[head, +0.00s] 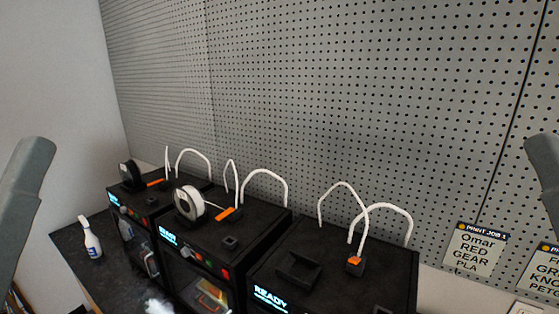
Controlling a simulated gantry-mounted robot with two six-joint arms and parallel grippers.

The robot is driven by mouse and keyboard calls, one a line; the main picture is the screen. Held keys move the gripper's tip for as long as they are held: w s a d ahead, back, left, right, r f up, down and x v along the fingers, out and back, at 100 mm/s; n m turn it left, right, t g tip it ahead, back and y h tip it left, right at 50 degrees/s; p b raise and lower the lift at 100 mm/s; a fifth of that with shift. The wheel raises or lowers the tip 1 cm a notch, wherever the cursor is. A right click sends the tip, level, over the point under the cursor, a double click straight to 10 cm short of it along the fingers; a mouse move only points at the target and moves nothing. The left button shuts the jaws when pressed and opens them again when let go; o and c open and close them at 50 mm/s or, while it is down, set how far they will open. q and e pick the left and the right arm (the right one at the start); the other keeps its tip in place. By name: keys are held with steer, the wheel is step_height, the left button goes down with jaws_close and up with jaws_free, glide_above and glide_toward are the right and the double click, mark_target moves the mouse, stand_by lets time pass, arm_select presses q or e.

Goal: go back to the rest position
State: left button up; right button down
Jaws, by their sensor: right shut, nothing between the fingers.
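A grey part of my right arm (545,175) shows at the right edge of the head view, cut off by the frame. My right gripper is shut and empty; its fingertips cannot be made out clearly. A grey part of my left arm (22,215) rises at the left edge. My left gripper's fingers are not in view. Both visible arm parts look apart from the printers and the wall.
Black 3D printers, a left one (145,200), a middle one (255,240) and a right one (365,275), stand in a row, with white tubes looping above. A spray bottle (91,241) stands left. Behind is a pegboard (400,110); a job card (474,250) is at right.

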arm_select(q)
step_height(320, 180, up, 14)
steer(key=p, duration=1)
steer(key=shift+p, duration=0.35)
arm_select(e)
step_height(320, 180, up, 14)
steer(key=shift+w, duration=0.2)
arm_select(q)
steer(key=shift+r, duration=0.15)
